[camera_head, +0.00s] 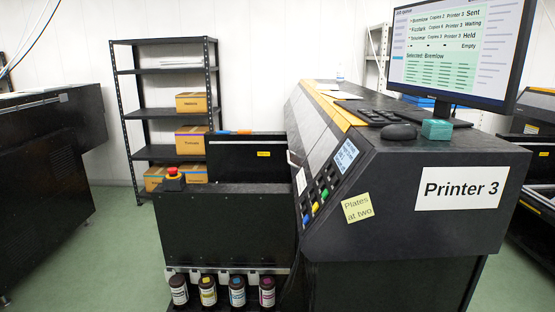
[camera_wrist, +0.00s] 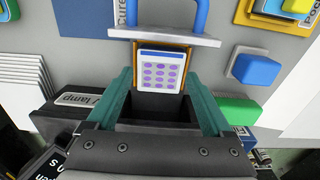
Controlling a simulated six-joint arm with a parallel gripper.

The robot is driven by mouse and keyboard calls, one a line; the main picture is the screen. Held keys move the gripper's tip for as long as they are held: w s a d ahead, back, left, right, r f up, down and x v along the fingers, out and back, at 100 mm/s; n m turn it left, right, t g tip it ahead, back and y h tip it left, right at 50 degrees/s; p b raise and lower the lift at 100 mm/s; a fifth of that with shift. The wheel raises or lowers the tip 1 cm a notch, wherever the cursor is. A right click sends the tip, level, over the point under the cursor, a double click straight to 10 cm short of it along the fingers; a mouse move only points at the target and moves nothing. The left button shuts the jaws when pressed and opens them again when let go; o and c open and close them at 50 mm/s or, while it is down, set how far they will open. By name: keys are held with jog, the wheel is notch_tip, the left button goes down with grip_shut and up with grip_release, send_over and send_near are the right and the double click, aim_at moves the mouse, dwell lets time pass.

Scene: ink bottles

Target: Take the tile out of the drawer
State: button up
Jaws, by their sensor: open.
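In the wrist view, a small white tile (camera_wrist: 160,70) with a blue top band and rows of purple dots stands near the middle, with an orange-brown edge around it. Just below it is a dark, open-topped box (camera_wrist: 155,108), which may be the drawer; I cannot tell whether the tile is inside it or behind it. My gripper (camera_wrist: 159,82) shows two teal fingers, spread apart to the left and right of the tile and box. Nothing is held between them. The head view shows neither my gripper nor the tile.
Above the tile in the wrist view is a pale bar with a blue loop (camera_wrist: 178,38). Blue (camera_wrist: 256,66) and green (camera_wrist: 238,110) blocks sit to the right, white stacked sheets (camera_wrist: 22,72) to the left. The head view shows Printer 3 (camera_head: 400,200) and several ink bottles (camera_head: 237,291).

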jog(key=shift+f, duration=0.65)
jog(key=shift+r, duration=0.1)
dwell(0.5)
jog(key=c, duration=0.8)
notch_tip(320, 180, up, 10)
dwell(0.8)
